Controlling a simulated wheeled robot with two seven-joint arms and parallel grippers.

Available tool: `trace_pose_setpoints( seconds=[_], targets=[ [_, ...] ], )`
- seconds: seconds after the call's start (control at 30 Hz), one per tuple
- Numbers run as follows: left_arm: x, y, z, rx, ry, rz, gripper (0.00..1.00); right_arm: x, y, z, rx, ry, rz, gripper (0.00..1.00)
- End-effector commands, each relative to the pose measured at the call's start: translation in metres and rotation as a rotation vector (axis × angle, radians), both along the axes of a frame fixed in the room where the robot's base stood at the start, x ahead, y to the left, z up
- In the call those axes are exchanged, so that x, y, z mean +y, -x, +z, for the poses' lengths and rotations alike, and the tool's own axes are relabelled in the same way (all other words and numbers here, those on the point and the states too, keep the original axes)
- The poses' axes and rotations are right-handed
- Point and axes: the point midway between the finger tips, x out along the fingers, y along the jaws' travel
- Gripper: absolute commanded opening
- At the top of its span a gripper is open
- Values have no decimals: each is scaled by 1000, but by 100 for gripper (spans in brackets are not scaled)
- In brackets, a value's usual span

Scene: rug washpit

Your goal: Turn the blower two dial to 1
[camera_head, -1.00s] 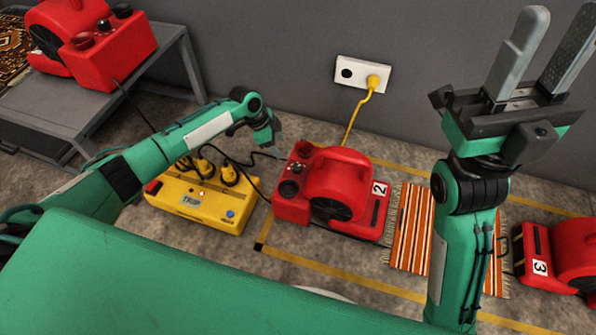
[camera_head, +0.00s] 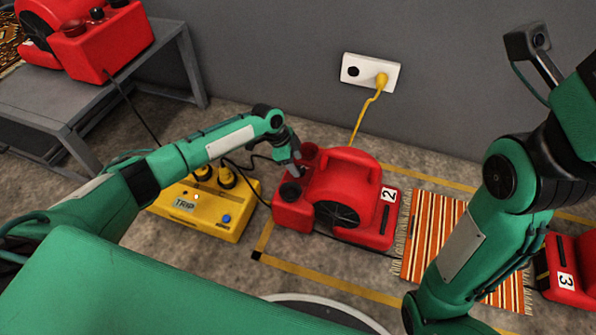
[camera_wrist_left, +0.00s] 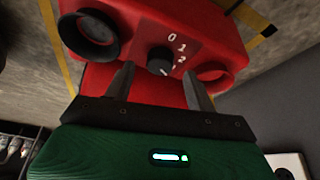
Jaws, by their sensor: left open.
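Blower two (camera_head: 345,190) is the red machine with a "2" label, standing on the floor at the middle of the head view. Its red control face (camera_wrist_left: 115,15) fills the top of the left wrist view. The small black dial (camera_wrist_left: 160,60) sits there beside the printed marks 0, 1 and 2. A white mark shows on the dial's lower edge; its exact setting is hard to read. My left gripper (camera_wrist_left: 158,76) is open, its fingertips on either side of the dial, apart from it. In the head view my left gripper (camera_head: 294,168) is over the blower's control end, hiding the dial. My right gripper is out of view.
A yellow TRIP box (camera_head: 215,215) stands left of the blower. A striped rug (camera_head: 430,235) and blower three (camera_head: 570,270) lie to the right. Another red blower (camera_head: 100,45) is on a grey table (camera_head: 130,65). A wall socket (camera_head: 360,68) holds a yellow plug.

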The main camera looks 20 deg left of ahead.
Motion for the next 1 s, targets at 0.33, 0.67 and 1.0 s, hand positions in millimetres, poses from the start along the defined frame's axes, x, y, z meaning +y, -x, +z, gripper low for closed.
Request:
trace_pose_setpoints(
  seconds=[0.33,0.67,1.0],
  targets=[
    [-10,-2,-24,-1,0,0,56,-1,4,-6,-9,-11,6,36],
    [-10,-2,-23,0,0,0,38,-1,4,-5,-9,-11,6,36],
    [-10,-2,-22,0,0,9,11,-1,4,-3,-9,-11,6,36]
  ],
)
